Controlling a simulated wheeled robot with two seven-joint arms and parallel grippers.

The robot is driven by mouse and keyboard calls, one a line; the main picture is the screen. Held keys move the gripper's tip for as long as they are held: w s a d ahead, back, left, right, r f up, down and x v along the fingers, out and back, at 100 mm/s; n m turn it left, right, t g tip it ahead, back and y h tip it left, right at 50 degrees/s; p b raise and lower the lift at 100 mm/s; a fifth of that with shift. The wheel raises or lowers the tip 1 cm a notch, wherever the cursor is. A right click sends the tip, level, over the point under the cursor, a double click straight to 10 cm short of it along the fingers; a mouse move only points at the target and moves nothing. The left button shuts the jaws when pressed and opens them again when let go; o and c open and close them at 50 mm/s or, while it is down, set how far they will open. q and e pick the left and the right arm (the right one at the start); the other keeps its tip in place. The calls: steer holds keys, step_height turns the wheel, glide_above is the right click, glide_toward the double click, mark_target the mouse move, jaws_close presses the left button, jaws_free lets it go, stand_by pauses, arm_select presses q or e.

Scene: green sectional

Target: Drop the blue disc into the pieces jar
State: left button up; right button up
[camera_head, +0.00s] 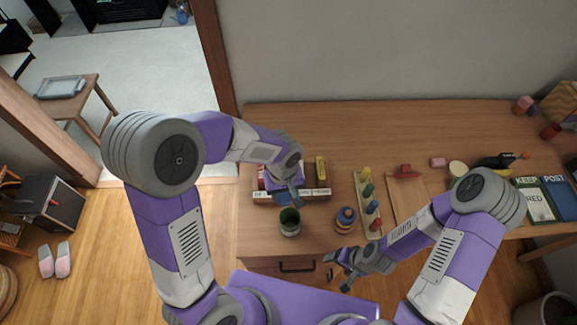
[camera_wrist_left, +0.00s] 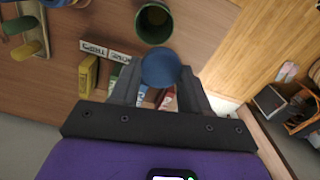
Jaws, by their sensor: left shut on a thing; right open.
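The blue disc (camera_wrist_left: 161,68) is between the fingertips of my left gripper (camera_wrist_left: 160,78), which is shut on it. In the head view my left gripper (camera_head: 292,196) is just behind a dark green jar (camera_head: 289,230), and the disc is mostly hidden there. The jar, which looks like the pieces jar, is open at the top; its mouth (camera_wrist_left: 154,20) also shows in the wrist view, just beyond the disc. The disc appears outside the jar's mouth. My right gripper (camera_head: 343,270) is open and empty at the table's front edge.
A labelled box (camera_head: 318,193) with colored blocks stands behind the jar, partly under my left gripper. A ring stacker (camera_head: 345,219) and a peg board (camera_head: 368,205) stand to the right. Further right lie a wooden board (camera_head: 405,190) and books (camera_head: 555,195).

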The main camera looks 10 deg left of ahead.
mark_target(284, 202)
arm_select(q)
steer(key=shift+w+d+r, duration=0.1)
steer(key=shift+s+f+b, duration=0.2)
steer(key=shift+f+b, duration=0.4)
step_height(284, 202, down, 5)
steer(key=b, duration=0.3)
steer(key=shift+r, duration=0.15)
steer(key=o, duration=1.1)
step_height(284, 202, up, 8)
steer(key=shift+f+p, duration=0.15)
steer(key=shift+p, duration=0.45)
